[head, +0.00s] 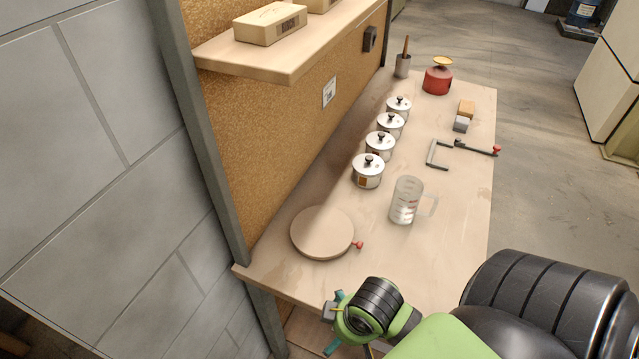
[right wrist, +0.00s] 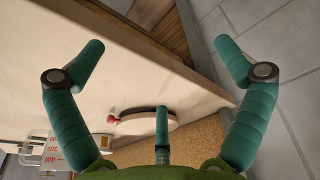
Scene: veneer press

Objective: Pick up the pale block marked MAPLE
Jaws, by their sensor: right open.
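No block with a readable MAPLE mark shows in either view. In the head view, a small tan block (head: 467,107) and a grey-looking block (head: 460,124) sit together near the bench's far right edge; I cannot read any marking on them. My right gripper (head: 335,322) is at the near end of the bench, far from these blocks. In the right wrist view, its teal fingers (right wrist: 157,46) are spread with nothing between them. My left gripper is in neither view.
The bench (head: 450,215) holds a round board (head: 322,232), a measuring jug (head: 405,200), several lidded pots (head: 367,171), a clamp-like tool (head: 437,154) and a red scale-like object (head: 438,80). A shelf (head: 300,62) above carries a pale box (head: 270,23). A grey wall (head: 90,150) stands left.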

